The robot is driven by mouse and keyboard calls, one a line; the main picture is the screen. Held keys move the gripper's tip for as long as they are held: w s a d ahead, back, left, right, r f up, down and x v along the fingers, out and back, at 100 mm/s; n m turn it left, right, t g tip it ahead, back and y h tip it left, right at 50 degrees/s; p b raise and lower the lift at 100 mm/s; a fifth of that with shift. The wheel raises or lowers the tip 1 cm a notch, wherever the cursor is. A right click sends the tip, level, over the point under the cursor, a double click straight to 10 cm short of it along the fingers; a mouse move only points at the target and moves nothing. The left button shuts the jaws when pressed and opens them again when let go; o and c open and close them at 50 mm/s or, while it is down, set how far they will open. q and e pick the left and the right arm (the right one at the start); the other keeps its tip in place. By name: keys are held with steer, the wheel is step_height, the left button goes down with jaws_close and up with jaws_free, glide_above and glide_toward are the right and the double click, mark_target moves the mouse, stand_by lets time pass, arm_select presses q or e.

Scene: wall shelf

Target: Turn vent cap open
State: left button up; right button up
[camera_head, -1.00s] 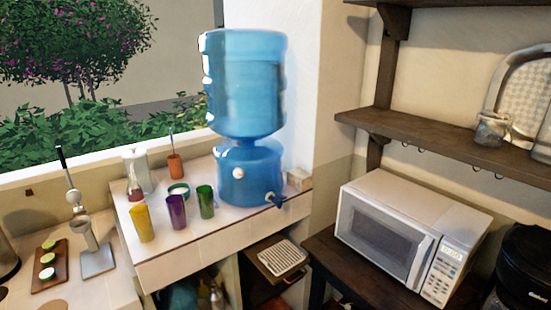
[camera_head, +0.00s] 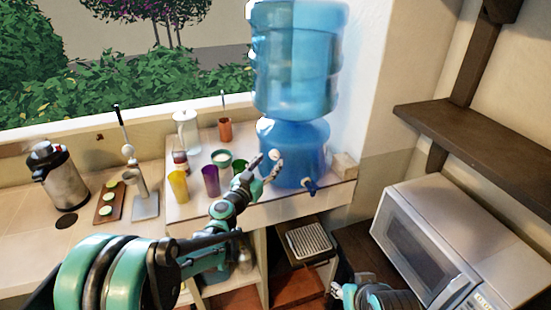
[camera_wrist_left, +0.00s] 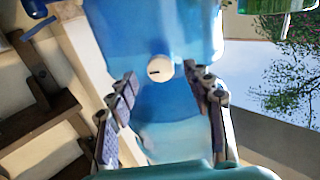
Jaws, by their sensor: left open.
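The vent cap (camera_head: 276,155) is a small round white knob on the front of the blue water dispenser's base (camera_head: 300,150). In the left wrist view the cap (camera_wrist_left: 160,70) faces me with a short dark slot across it. My left gripper (camera_head: 266,166) is open in front of the dispenser. In the wrist view its two fingers (camera_wrist_left: 165,88) stand apart on either side of the cap's line, with nothing between them; whether they touch the dispenser cannot be told. Part of my right arm shows at the bottom of the head view; its jaws are unclear.
A blue tap (camera_head: 311,186) sticks out at the dispenser's lower right. Yellow (camera_head: 179,186) and purple (camera_head: 211,181) cups stand left of my gripper; a green one is partly hidden behind it. A white microwave (camera_head: 420,235) stands right, below a dark wall shelf (camera_head: 480,145).

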mark_target(273, 157)
arm_select(q)
steer(key=x, duration=0.2)
steer(key=shift+w+d, duration=0.15)
steer(key=shift+w, duration=0.05)
steer(key=shift+w+d, duration=0.1)
steer(key=shift+w, duration=0.15)
steer(key=c, duration=1.2)
steer(key=shift+o, duration=0.2)
